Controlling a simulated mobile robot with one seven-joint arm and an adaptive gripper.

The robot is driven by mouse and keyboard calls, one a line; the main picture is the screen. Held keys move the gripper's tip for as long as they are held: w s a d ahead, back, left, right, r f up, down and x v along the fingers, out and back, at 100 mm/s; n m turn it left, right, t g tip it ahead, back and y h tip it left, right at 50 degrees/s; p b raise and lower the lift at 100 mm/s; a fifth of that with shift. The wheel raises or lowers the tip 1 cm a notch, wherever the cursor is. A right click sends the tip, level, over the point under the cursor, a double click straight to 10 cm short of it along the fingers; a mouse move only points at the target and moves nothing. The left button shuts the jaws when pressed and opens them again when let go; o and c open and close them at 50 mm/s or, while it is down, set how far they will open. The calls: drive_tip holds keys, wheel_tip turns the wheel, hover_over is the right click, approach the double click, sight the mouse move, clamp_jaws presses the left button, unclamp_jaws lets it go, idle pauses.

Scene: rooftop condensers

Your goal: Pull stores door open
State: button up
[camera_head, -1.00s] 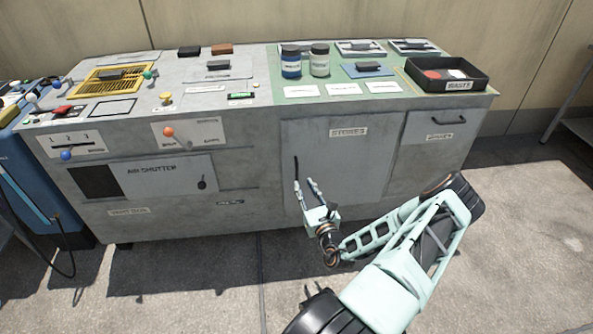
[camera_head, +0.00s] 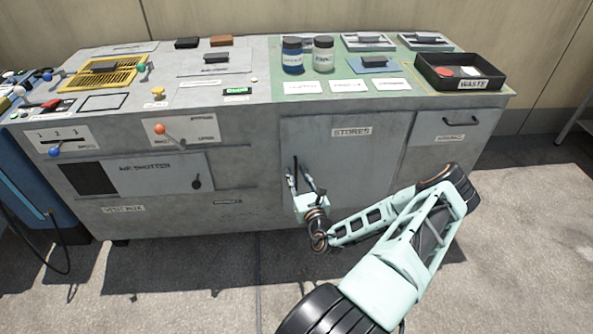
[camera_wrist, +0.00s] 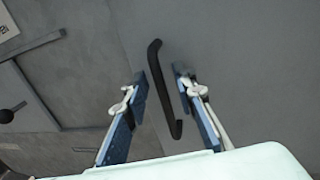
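The stores door (camera_head: 352,160) is a grey panel with a "STORES" label in the middle of the cabinet front. It looks shut. Its black bar handle (camera_wrist: 163,88) runs upright near the door's left edge and also shows in the head view (camera_head: 295,167). My gripper (camera_head: 300,176) is in front of the handle. In the wrist view my gripper (camera_wrist: 160,88) is open, with one blue finger on each side of the handle. I cannot tell whether the fingertips reach past the bar. Neither finger is visibly touching it.
The waste drawer front with its handle (camera_head: 461,121) is right of the door. The air shutter panel (camera_head: 150,176) with a black knob (camera_head: 196,181) is to the left. Bottles (camera_head: 323,55) and a black waste tray (camera_head: 459,85) stand on top. The floor in front is clear.

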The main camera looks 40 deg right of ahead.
drive_tip(key=shift+w+d, duration=0.1)
drive_tip(key=shift+w, duration=0.2)
clamp_jaws()
idle(0.4)
